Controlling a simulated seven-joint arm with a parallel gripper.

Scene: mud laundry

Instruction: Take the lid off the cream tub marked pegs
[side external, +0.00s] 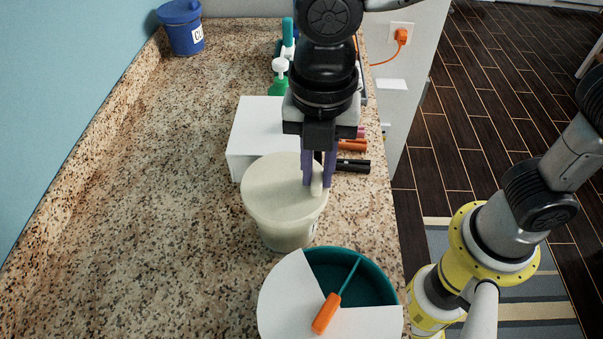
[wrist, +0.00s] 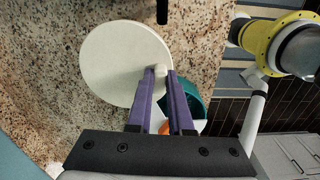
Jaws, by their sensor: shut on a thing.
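The cream tub (side external: 284,235) stands upright on the speckled counter, with its round cream lid (side external: 268,185) on top. The lid also shows in the wrist view (wrist: 118,60), where it hides the tub's body. Part of a label is visible at the tub's right side, but I cannot read it. My gripper (side external: 318,183), with purple fingers, points down at the right part of the lid. In the wrist view my gripper (wrist: 162,72) is shut on the lid's small pale knob (wrist: 159,70). The lid looks seated on the tub; I see no gap.
A teal round container (side external: 385,270), partly covered in white and with an orange-handled tool (side external: 326,313) on it, stands in front. A white box (side external: 262,130) is behind the tub. Counter left is clear.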

